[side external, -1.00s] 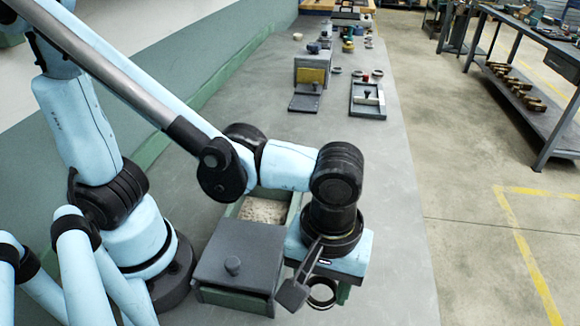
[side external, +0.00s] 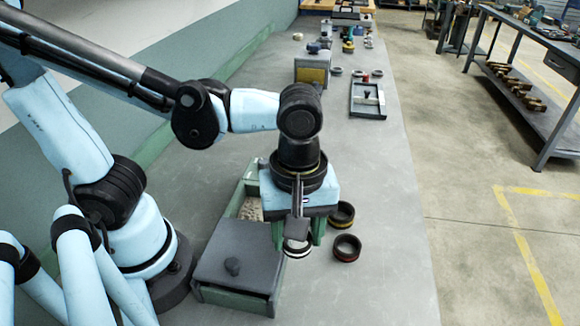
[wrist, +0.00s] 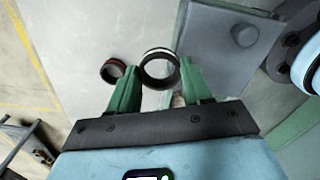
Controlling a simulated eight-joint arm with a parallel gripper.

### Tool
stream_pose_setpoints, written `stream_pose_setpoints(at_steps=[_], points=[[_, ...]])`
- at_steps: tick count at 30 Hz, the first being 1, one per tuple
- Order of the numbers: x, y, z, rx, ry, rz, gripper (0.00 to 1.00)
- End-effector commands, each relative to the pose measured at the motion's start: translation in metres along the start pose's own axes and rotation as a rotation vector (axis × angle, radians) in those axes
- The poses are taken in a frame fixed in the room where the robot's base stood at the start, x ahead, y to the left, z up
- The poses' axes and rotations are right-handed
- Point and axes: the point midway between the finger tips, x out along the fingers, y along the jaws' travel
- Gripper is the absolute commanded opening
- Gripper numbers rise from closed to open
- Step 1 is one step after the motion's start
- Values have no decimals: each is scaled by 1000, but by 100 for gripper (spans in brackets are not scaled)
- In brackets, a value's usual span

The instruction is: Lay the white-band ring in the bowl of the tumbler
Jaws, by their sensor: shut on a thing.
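My gripper (side external: 298,238) is shut on the white-band ring (side external: 297,250), a dark ring with a pale stripe. In the wrist view the ring (wrist: 159,68) sits between the tips of the two green fingers. The tumbler is a green-framed box with a grey knobbed lid (side external: 222,262) over its near part. Its open bowl of pale grainy media (side external: 250,208) shows behind the lid, partly hidden by my gripper. The held ring is to the right of the tumbler in the side view. Its exact height cannot be told.
A red-band ring (side external: 346,248) and a yellow-band ring (side external: 342,214) stand on the bench right of my gripper. Farther back are a box with a yellow front (side external: 312,75) and a grey tray (side external: 367,101). The bench between is mostly clear.

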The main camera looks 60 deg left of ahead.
Motion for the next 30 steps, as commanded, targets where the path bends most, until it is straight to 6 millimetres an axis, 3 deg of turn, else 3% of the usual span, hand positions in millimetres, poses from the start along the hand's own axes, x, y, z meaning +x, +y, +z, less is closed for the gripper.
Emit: stream_pose_setpoints(at_steps=[1, 6, 15, 21, 30], points=[[2, -2, -16, -64, 0, 0, 17], [6, -11, -60, -246, 0, 0, 17], [13, -36, -113, -496, 0, 0, 17], [16, -46, -128, -577, 0, 0, 17], [26, -48, -131, -590, 0, 0, 17]])
